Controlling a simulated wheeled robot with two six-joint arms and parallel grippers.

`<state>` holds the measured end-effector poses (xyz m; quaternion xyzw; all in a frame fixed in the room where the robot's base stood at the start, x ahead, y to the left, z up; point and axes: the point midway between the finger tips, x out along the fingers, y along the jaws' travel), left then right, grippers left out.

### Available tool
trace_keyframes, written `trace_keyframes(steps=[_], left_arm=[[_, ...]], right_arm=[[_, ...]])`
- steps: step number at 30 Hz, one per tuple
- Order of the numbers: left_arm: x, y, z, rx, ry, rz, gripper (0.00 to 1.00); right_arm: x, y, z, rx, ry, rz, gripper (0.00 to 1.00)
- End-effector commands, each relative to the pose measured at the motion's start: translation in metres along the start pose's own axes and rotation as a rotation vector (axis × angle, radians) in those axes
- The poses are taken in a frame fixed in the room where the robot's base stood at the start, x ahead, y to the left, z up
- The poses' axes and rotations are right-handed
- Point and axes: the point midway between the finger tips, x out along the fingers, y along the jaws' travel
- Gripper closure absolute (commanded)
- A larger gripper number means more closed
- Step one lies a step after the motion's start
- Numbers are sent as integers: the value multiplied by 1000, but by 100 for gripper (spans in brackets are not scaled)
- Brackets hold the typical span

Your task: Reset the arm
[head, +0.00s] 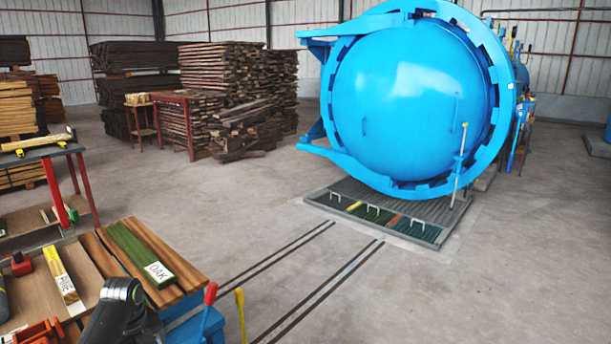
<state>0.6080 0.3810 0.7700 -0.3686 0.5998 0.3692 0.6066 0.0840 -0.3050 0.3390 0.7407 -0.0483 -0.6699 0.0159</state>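A dark grey arm link (118,306), mine, rises at the bottom left of the head view, in front of the workbench. It is bent at a rounded joint, and the rest of it is cut off by the bottom edge. Neither of my grippers shows. No part of an arm shows on the right side. The large blue autoclave (412,100) stands at the back right with its round door closed over the opening.
The bench at bottom left bears a green board marked OAK (140,252) and a board marked PINE (63,281). Red (210,294) and yellow (239,297) lever handles stand beside it. Lumber stacks (220,85) stand behind. Floor rails cross otherwise clear floor toward the autoclave.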

Motion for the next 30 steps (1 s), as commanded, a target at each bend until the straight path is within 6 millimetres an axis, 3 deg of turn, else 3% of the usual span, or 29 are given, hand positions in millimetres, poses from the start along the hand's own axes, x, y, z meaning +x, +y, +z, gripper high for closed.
trace_keyframes(steps=[8, 11, 15, 21, 27, 30], left_arm=[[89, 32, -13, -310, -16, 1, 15], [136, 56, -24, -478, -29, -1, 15], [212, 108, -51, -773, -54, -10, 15], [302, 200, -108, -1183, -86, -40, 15], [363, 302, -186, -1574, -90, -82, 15], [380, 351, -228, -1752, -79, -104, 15]], right_arm=[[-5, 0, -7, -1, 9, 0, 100], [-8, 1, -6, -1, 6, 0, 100], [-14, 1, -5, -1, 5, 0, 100], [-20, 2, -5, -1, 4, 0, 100], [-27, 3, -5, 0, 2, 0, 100], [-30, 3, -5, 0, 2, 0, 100]])
